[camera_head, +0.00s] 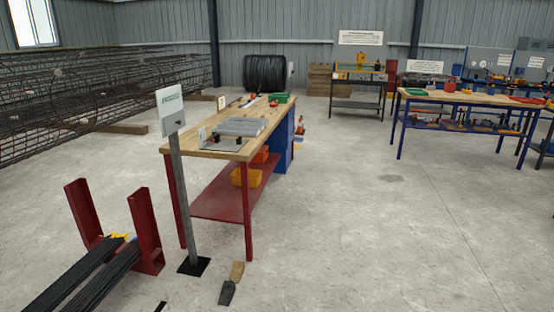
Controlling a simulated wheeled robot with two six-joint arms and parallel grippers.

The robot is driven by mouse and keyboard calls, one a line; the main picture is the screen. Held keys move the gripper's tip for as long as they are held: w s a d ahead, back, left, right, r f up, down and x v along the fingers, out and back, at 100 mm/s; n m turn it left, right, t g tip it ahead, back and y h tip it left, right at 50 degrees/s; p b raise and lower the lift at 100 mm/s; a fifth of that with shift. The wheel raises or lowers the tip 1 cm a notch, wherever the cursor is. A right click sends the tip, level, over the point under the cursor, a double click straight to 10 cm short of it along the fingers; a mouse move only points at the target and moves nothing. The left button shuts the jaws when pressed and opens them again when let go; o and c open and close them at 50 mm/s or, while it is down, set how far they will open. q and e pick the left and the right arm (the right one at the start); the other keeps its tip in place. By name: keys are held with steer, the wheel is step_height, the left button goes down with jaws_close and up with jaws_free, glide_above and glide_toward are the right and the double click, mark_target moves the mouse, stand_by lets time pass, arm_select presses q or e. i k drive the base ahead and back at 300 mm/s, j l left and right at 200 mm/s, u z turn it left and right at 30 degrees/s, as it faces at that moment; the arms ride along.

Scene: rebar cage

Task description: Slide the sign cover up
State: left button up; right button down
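A sign (171,110) stands on a grey post (182,190) with a black square foot (193,266), left of the middle. Its upper part is a white panel with green lettering that is too small to read surely. The lower part is a plain grey plate with a small dark spot. I cannot tell where the cover's edges lie. Neither of my grippers can be seen in this view.
A wooden-topped workbench (212,147) with red legs stands just behind the sign. A red rack (146,222) holding dark bars is at lower left. A trowel (228,290) lies on the floor. Rebar cages (80,95) fill the left. The floor to the right is open.

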mark_target(174, 121)
steer(key=i+u, duration=0.15)
steer(key=i, duration=0.4)
steer(key=i+l+u, duration=0.1)
steer(key=i, duration=0.45)
steer(key=i+l+u, duration=0.15)
steer(key=i+l, duration=0.15)
steer(key=i, duration=0.25)
steer(key=i+j+u, duration=0.4)
steer(key=i, duration=0.4)
steer(key=i+u, duration=0.45)
steer(key=i, duration=0.6)
steer(key=j+z, duration=0.05)
